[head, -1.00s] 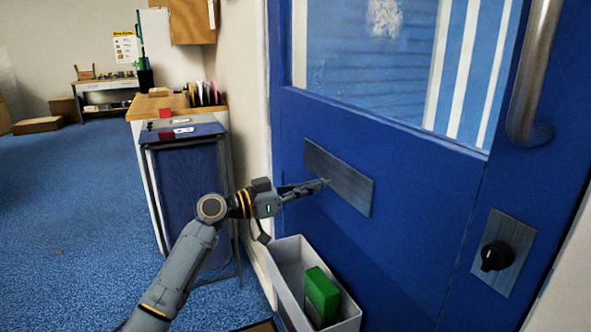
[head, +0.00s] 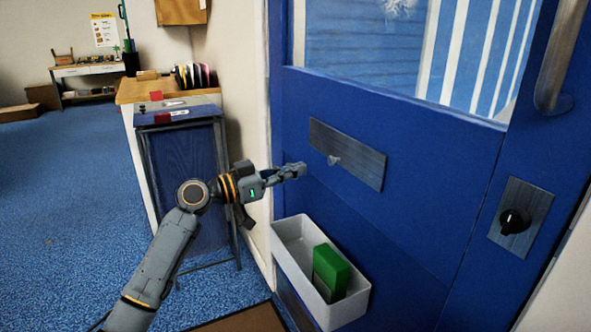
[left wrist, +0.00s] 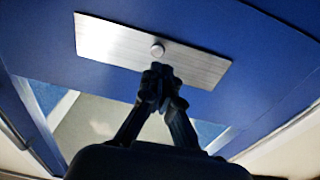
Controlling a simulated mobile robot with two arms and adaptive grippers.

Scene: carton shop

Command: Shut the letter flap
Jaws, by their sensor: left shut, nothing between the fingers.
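The letter flap (head: 358,158) is a grey metal plate on the blue door (head: 420,170), with a small round knob (head: 334,160). It lies flat against the door in the head view. In the left wrist view the flap (left wrist: 115,36) and its knob (left wrist: 157,50) are straight ahead of the fingertips. My left gripper (head: 302,169) is shut and empty, a little left of the knob in the head view and apart from it. It also shows in the left wrist view (left wrist: 160,85), just short of the knob. My right gripper is not in view.
A white bin (head: 287,258) holding a green block (head: 331,272) is fixed low on the door, below the flap. A door handle (head: 560,60) and a black lock knob (head: 514,221) are at the right.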

